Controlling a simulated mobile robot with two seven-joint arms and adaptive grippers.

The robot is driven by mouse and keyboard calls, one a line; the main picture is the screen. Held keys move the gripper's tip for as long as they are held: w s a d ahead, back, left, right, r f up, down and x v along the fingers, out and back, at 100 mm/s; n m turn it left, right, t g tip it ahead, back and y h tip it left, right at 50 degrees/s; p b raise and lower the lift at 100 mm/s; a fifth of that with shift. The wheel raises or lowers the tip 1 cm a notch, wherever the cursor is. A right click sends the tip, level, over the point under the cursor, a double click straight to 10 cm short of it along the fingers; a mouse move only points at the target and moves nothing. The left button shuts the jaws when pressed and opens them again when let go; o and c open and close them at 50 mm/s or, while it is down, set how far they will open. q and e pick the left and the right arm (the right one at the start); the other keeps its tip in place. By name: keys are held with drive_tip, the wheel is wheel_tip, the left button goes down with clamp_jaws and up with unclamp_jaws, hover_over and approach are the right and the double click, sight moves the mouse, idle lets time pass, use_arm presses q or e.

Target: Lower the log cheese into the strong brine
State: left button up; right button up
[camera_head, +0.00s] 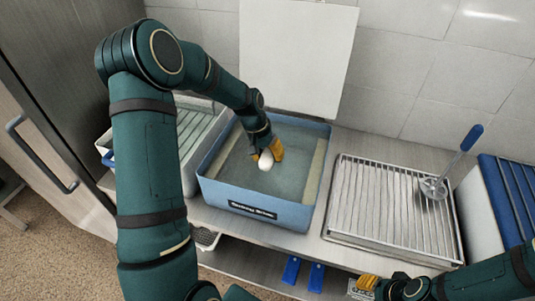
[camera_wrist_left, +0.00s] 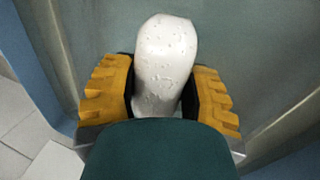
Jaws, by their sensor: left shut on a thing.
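The log cheese (camera_head: 265,160) is a white, rounded log; in the left wrist view (camera_wrist_left: 165,60) its pitted surface shows wet-looking specks. My left gripper (camera_head: 268,156) is shut on it, with one yellow finger on each side. It holds the cheese over or in the blue brine basin (camera_head: 255,210), inside its walls. The basin has a dark front label that seems to read "Strong Brine", and grey-green liquid inside. I cannot tell how far the cheese is below the surface. My right gripper (camera_head: 368,283) is low at the right, away from the basin; its finger opening is unclear.
A wire draining rack (camera_head: 375,205) on a tray stands right of the basin, with a blue-handled skimmer (camera_head: 455,160) on it. Another pale container (camera_head: 190,130) stands left, partly behind my arm. A white board (camera_head: 295,55) stands behind the basin. A blue-lidded box (camera_head: 510,190) is far right.

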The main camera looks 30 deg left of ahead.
use_arm(q)
drive_tip(key=o, duration=1.7)
drive_tip(key=shift+c, duration=0.2)
drive_tip(key=shift+r+p, duration=3.2)
drive_tip(key=shift+r, duration=1.85)
